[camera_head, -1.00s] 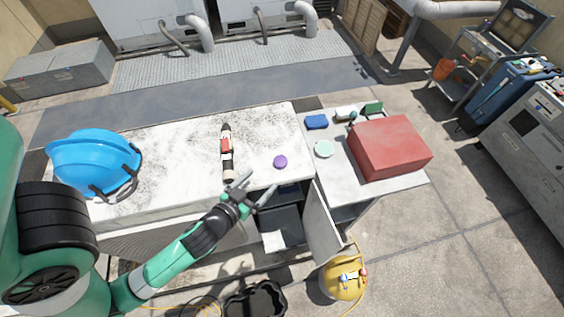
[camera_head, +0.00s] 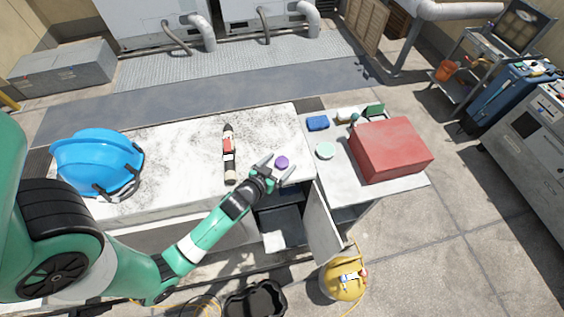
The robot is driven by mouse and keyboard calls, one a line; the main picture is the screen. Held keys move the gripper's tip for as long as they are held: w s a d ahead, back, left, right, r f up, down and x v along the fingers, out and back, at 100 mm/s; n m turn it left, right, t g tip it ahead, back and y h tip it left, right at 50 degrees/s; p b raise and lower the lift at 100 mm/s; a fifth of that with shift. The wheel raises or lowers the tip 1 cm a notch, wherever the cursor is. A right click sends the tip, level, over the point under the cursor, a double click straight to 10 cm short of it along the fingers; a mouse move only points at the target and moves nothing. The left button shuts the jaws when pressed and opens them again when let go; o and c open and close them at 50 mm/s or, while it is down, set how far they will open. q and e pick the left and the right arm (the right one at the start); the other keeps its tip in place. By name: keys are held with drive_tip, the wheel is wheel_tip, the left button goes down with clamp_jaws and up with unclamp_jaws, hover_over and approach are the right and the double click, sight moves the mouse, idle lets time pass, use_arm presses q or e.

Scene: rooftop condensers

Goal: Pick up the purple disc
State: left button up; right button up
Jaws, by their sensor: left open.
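The small purple disc (camera_head: 282,162) lies on the scuffed white worktop (camera_head: 190,150), near its right front corner. My left gripper (camera_head: 281,167) is open at the disc, with one fingertip on the disc's left side and the other at its lower right. I cannot tell from this view whether the fingers touch it or are still above it. The disc is largely visible. My right gripper is not in view.
A red and black tool (camera_head: 228,152) lies left of the gripper, and a blue hard hat (camera_head: 98,162) sits farther left. On the right-hand table are a pale green disc (camera_head: 325,150), a blue item (camera_head: 317,122) and a red box (camera_head: 391,149). A cabinet door (camera_head: 322,222) hangs open below.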

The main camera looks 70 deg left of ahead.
use_arm(q)
drive_tip(key=c, duration=1.4)
drive_tip(key=shift+c, duration=0.2)
drive_tip(key=shift+r, duration=0.1)
drive_tip(key=shift+r, duration=0.25)
drive_tip(key=r, duration=0.1)
drive_tip(key=d+r+p, duration=0.1)
drive_tip(key=r, duration=0.2)
drive_tip(key=shift+s+d+r, duration=0.25)
drive_tip(key=shift+s+r, duration=0.05)
drive_tip(key=s+d+r+p, duration=0.6)
drive_tip(key=d+r+p, duration=0.1)
drive_tip(key=d+p, duration=0.4)
drive_tip(key=shift+r, duration=0.4)
